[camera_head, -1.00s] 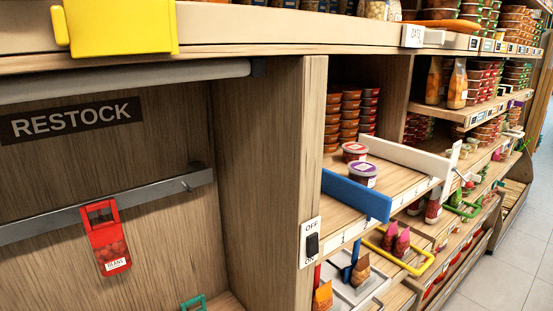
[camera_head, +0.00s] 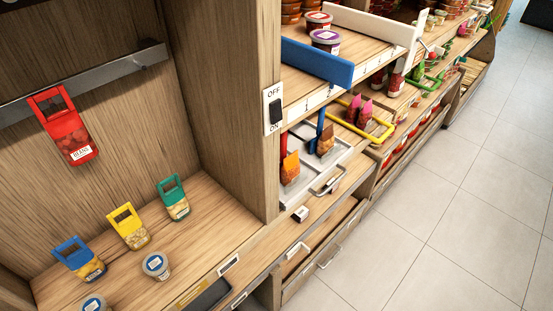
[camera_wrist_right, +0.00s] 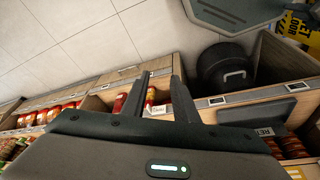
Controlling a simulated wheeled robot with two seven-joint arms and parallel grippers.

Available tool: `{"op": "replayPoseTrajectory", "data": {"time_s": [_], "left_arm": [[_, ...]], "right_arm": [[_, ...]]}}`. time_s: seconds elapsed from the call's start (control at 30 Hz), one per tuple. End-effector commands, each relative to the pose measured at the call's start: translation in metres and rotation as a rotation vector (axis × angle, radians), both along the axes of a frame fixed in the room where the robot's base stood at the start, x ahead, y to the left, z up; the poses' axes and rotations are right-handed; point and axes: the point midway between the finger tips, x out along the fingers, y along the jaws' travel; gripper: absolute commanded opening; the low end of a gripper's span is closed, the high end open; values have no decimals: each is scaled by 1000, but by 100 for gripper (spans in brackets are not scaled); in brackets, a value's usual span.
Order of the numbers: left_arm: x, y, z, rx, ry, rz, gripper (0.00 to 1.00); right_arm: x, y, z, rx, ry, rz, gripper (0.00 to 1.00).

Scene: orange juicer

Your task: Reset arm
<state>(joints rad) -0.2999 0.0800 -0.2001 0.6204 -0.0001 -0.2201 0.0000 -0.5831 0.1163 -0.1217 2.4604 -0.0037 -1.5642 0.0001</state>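My right gripper (camera_wrist_right: 159,82) shows in the right wrist view, with its two dark fingers apart and nothing held between them. Red items and a white label (camera_wrist_right: 158,110) on shelving show in the gap beyond the fingers; I see no contact. Neither of my arms shows in the head view, and my left gripper is not in view.
In the head view, a red pack (camera_head: 68,132) hangs on a metal rail (camera_head: 95,80). Blue (camera_head: 80,258), yellow (camera_head: 128,227) and green (camera_head: 173,198) packs stand on the wooden shelf below. The tiled floor (camera_head: 470,190) at right is clear. A black bin (camera_wrist_right: 225,68) shows in the wrist view.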

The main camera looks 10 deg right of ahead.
Motion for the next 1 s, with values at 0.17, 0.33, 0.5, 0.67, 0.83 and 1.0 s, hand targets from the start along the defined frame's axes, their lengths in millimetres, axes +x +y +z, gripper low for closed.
{"op": "replayPoseTrajectory", "data": {"time_s": [0.17,0.33,0.5,0.67,0.83,1.0], "left_arm": [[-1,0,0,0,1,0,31],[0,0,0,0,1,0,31],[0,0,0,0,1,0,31],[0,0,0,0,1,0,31],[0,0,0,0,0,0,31],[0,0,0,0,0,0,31]], "right_arm": [[10,1,-32,-2,10,3,27],[15,2,-65,-2,24,5,27],[18,3,-112,-2,42,7,27],[14,4,-176,-4,68,12,27],[0,2,-244,-6,93,17,27],[-27,-2,-307,-9,121,22,27]]}}
